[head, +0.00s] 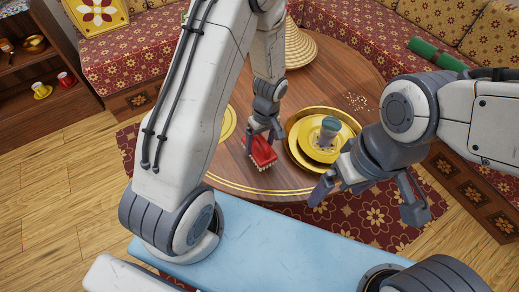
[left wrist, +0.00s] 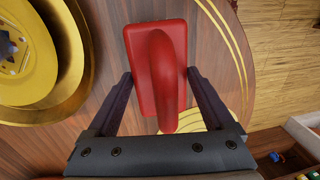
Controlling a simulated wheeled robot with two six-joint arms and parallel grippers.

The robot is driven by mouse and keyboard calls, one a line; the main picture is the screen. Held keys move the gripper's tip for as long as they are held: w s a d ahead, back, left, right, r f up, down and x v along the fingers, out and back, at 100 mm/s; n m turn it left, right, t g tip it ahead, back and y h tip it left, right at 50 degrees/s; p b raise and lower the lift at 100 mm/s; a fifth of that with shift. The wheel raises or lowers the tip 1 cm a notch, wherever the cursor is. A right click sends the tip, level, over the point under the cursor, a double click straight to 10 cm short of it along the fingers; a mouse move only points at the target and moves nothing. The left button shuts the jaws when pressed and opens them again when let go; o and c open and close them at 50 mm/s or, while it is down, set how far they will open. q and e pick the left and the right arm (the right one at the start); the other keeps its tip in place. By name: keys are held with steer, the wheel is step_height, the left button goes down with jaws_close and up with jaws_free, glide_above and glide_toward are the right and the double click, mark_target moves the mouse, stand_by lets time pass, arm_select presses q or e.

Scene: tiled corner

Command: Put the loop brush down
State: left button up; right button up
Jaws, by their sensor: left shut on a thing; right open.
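The red loop brush (head: 262,153) is at the round wooden table (head: 236,120), left of the big gold tray, its bristles facing down. My left gripper (head: 260,136) is shut on it from above. In the left wrist view the brush's red block and its arched loop handle (left wrist: 165,75) lie between the two dark fingers (left wrist: 162,100). I cannot tell whether the bristles touch the tabletop. My right gripper (head: 367,198) is open and empty, over the table's front right edge.
A gold tray (head: 291,151) holds a plate and a small blue-grey glass (head: 329,130). A woven cone (head: 299,45) stands behind, and small pale bits (head: 357,102) lie at right. A yellow plate (head: 228,122) is close left of the brush. A light blue surface (head: 270,240) is in front.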

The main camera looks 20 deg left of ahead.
mark_target(260, 149)
arm_select(q)
steer(key=shift+f, duration=2)
steer(key=shift+f, duration=0.2)
steer(key=o, duration=1.2)
steer(key=shift+r, duration=0.1)
steer(key=shift+r, duration=0.15)
steer(key=shift+r, duration=0.25)
steer(key=r, duration=0.7)
steer(key=w+d+r, duration=0.1)
steer(key=r, duration=0.3)
steer(key=shift+w+r+p, duration=0.1)
steer(key=shift+r+p, duration=0.1)
steer(key=shift+p, duration=0.1)
